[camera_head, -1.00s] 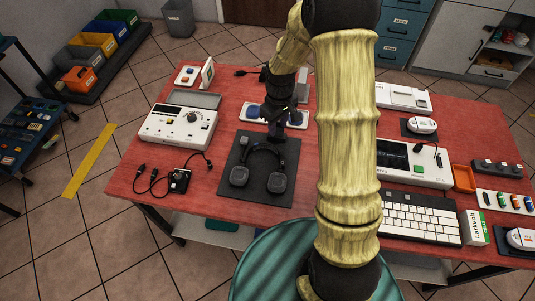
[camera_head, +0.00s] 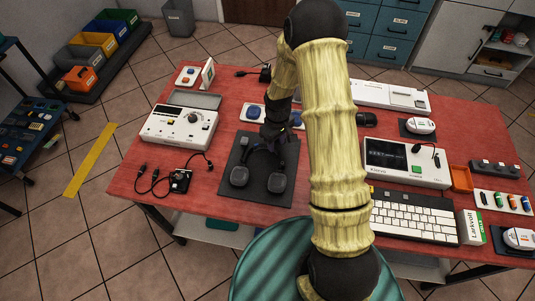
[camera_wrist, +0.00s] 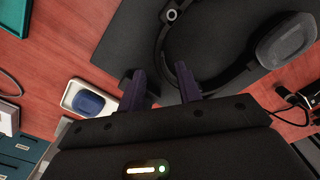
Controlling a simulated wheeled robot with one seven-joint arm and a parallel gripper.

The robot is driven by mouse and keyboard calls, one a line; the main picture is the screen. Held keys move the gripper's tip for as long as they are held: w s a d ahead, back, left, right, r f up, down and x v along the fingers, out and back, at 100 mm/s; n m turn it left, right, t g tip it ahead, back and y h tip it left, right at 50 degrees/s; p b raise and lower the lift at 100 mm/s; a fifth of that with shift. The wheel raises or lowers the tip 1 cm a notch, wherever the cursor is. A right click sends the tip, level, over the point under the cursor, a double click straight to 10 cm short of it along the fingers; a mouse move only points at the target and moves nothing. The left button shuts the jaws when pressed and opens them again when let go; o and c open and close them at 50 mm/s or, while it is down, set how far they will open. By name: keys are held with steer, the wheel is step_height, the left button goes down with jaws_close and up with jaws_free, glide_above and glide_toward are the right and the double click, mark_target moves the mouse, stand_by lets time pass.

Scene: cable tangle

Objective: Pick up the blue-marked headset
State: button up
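My gripper (camera_head: 272,140) is over the headband's far end. In the wrist view my gripper (camera_wrist: 161,80) has its two purple fingers apart, with the right fingertip close to the headband. I cannot tell whether it touches. Nothing is held.

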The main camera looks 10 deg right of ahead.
steer(key=shift+f, duration=1.45)
jaws_close()
